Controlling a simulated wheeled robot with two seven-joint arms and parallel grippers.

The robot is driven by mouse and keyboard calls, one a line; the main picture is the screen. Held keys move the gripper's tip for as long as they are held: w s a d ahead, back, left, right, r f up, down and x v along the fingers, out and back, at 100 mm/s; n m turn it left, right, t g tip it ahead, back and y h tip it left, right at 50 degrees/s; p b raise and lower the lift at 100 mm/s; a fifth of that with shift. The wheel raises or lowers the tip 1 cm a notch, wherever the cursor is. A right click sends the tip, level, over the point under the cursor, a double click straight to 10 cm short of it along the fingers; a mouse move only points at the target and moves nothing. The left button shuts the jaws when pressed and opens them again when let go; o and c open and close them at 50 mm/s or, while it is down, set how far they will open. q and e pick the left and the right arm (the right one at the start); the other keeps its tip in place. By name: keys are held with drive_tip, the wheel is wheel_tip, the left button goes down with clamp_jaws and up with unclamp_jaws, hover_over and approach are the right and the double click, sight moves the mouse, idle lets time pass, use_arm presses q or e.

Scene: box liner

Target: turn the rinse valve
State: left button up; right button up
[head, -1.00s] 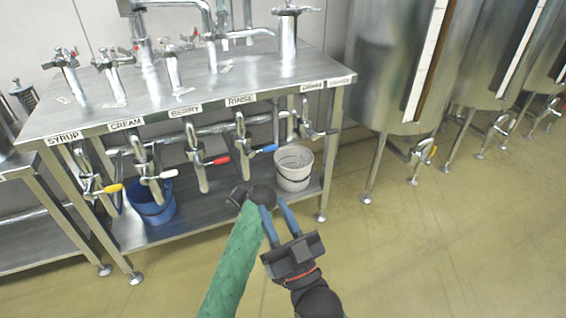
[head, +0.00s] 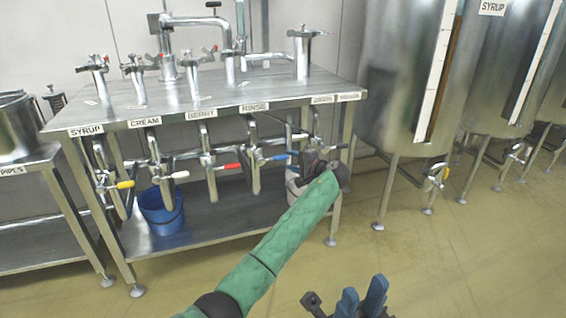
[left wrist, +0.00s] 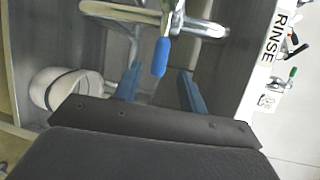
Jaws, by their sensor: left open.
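The rinse valve is a steel valve with a blue-tipped lever (head: 273,158), under the table edge below the RINSE label (head: 255,107). My left gripper (head: 296,164), on the green-sleeved arm, is just right of this lever. In the left wrist view the blue lever (left wrist: 161,57) shows between and just beyond the two blue fingers of my open left gripper (left wrist: 160,72). I see no contact. My right gripper (head: 361,299) is low at the bottom edge, empty, with its blue fingers apart.
Valves with red (head: 232,166), white (head: 180,174) and yellow (head: 125,184) levers hang to the left. A blue bucket (head: 162,214) stands on the lower shelf. A white bucket (left wrist: 55,88) is partly hidden behind my left gripper. Steel tanks (head: 405,80) stand right; floor ahead is clear.

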sight(278, 157)
use_arm(q)
drive_tip(key=shift+b+x, duration=0.7)
drive_tip(key=shift+x, duration=3.15)
clamp_jaws()
